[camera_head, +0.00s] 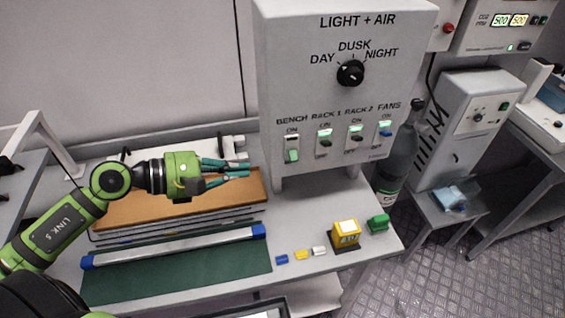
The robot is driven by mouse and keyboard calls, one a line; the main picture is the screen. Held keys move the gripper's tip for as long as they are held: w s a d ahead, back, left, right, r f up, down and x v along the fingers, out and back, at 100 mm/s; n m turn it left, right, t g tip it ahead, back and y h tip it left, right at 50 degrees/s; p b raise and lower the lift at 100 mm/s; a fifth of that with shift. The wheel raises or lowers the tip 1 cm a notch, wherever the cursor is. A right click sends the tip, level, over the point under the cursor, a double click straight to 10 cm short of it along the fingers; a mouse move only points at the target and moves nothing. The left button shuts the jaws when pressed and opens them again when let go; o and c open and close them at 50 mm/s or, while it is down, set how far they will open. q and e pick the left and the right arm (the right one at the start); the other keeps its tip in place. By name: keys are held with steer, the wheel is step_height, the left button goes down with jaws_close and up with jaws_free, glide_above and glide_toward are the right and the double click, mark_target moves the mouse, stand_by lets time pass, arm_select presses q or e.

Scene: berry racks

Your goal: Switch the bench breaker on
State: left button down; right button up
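The bench breaker (292,156) is the leftmost of the switches on the front of the grey LIGHT + AIR box (300,80). Its green lever sits low, under the ON label, and no lit green strip shows above it. My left gripper (249,169) is left of the bench breaker, over the bench, pointing right and apart from the box. Its teal fingers lie near each other; their gap is unclear. My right gripper is out of view.
A brown board (130,212) and a green mat (180,280) with a blue-ended bar lie below my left arm. Small coloured blocks, a yellow device (345,234) and a green block (378,223) stand at the bench's front right.

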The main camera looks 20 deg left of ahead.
mark_target(293, 156)
arm_select(q)
steer(key=p+x, duration=0.3)
steer(key=x, duration=0.7)
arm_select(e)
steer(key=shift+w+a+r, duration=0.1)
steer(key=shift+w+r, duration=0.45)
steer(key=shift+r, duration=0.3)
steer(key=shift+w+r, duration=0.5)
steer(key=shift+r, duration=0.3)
arm_select(q)
steer(key=shift+w+a, duration=0.1)
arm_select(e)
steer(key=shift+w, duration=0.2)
